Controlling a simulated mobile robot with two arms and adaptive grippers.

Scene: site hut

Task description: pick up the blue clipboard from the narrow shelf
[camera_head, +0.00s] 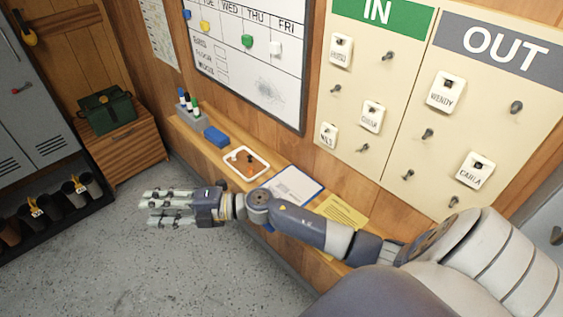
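The blue clipboard (297,186) lies flat on the narrow wooden shelf (208,153) along the wall. A white sheet covers most of it, and its blue edge shows at the right. My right arm crosses in front of its near side and hides part of it. My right gripper (158,207) is left of the clipboard, out over the floor in front of the shelf. Its fingers point left, are spread apart and hold nothing. My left gripper is not in view.
On the shelf a white-rimmed tray (246,163) lies left of the clipboard, then a blue eraser (216,137) and a marker holder (191,116). A yellow sheet (342,212) lies right of it. A wooden crate (128,146) and boot tray (62,226) stand left; floor between is clear.

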